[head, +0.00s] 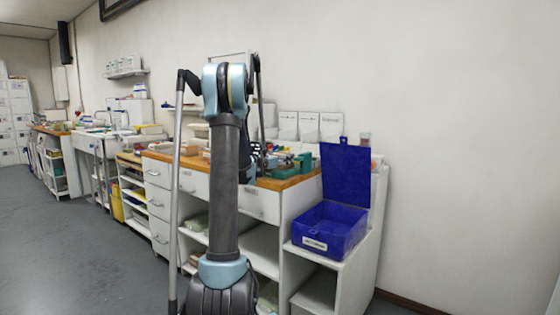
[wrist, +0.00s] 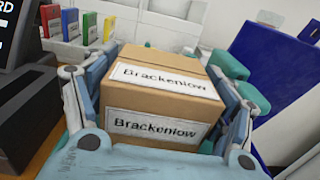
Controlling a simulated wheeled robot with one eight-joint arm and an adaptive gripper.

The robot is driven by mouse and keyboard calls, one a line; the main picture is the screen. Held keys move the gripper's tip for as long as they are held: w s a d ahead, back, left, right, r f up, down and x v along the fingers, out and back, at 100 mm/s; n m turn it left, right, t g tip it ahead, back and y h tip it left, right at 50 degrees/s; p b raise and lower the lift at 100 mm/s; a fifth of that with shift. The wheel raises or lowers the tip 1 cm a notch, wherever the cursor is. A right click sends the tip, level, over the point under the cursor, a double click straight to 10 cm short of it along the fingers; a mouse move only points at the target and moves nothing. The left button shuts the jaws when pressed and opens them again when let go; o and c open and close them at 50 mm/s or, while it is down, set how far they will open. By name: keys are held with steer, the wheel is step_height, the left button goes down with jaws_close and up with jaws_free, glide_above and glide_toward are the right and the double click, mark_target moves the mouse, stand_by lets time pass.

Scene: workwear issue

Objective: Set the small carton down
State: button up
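The small carton (wrist: 160,92) is a brown cardboard box with white "Brackenlow" labels on its top and near side. In the wrist view it sits between the two fingers of my gripper (wrist: 165,78), which press close on its left and right sides. My gripper is shut on it. The wooden bench top (wrist: 40,150) shows at the lower left of the carton. I cannot tell whether the carton's underside touches anything. In the head view my arm hides the carton and most of the gripper, above the wooden-topped bench (head: 290,182).
An open blue box (head: 328,232) with a raised lid stands on a lower shelf at the bench's right end; its blue lid shows in the wrist view (wrist: 275,65). A dark device (wrist: 30,100) stands close left of the carton. Coloured upright items (wrist: 70,22) are behind.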

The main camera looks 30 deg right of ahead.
steer(key=shift+o, duration=0.8)
steer(key=shift+r, duration=0.1)
steer(key=v, duration=1.1)
steer(key=shift+a, duration=0.15)
steer(key=shift+s+a, duration=0.35)
steer(key=shift+a, duration=0.15)
steer(key=s+a+f+m+g+y, duration=0.1)
steer(key=s+a+f+m+y, duration=0.4)
steer(key=s+a, duration=0.7)
steer(key=s+a+f+m+g+y, duration=0.2)
steer(key=s+a+f+m+y, duration=0.4)
steer(key=s+a+f+m, duration=0.3)
steer(key=s+a+f+m+g+y, duration=0.1)
steer(key=s+a+f+m+y, duration=0.4)
steer(key=s+a, duration=1.1)
steer(key=a+f+m, duration=0.3)
steer(key=a, duration=0.1)
steer(key=shift+g+y, duration=0.3)
